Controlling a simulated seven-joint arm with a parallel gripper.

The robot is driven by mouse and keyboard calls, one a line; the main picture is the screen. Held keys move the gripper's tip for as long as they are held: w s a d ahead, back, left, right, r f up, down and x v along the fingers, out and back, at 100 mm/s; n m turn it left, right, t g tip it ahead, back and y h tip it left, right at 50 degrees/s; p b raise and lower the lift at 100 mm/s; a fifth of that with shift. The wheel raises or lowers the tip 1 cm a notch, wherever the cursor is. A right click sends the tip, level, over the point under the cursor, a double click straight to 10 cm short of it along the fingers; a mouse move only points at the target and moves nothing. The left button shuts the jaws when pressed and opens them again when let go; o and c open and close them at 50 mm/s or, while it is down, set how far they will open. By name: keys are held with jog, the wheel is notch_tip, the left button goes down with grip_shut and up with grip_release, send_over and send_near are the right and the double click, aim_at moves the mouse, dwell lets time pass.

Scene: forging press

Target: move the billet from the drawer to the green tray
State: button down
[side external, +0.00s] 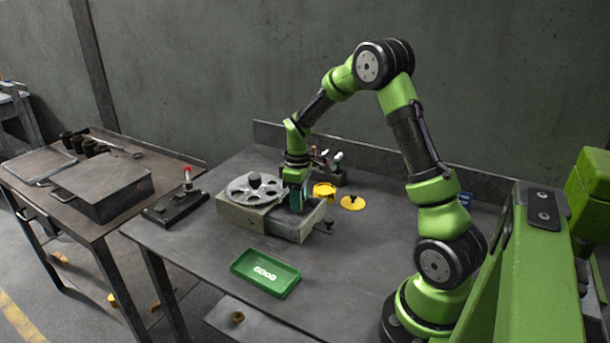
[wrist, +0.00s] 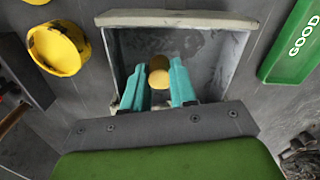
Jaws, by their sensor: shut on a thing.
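The drawer (wrist: 215,60) is pulled open from a grey box (side external: 240,217) on the table. In the wrist view the billet (wrist: 159,76) is a small brassy round piece inside the drawer. My gripper (wrist: 159,88) has teal fingers, one on each side of the billet, and is shut on it. In the side view my gripper (side external: 297,200) reaches down into the drawer, and the billet is hidden there. The green tray (side external: 265,273), marked GOOD, lies in front of the box. The tray also shows at the right of the wrist view (wrist: 290,60).
A round disc with holes (side external: 255,188) sits on top of the box. A yellow cup (side external: 324,190) and a yellow lid (side external: 352,203) stand behind the drawer. A black base with a red-topped lever (side external: 187,178) is at the left. The table around the green tray is clear.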

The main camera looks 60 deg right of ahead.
notch_tip(320, 180, up, 6)
jog(key=shift+w+a+r, duration=0.1)
jog(key=shift+r, duration=0.15)
jog(key=a+n, duration=0.4)
jog(key=a, duration=0.7)
jog(key=s+a+f+n, duration=0.1)
jog(key=a, duration=0.2)
jog(key=s+a+f+n, duration=0.1)
jog(key=a+f+n, duration=0.1)
jog(key=a, duration=0.1)
jog(key=s+a+f+n, duration=0.1)
jog(key=a+f, duration=0.1)
jog(key=a, duration=0.1)
jog(key=shift+s+a+n, duration=0.25)
jog(key=shift+n, duration=0.05)
jog(key=shift+f, duration=2.35)
jog(key=shift+f, duration=0.1)
jog(key=c, duration=0.9)
grip_release()
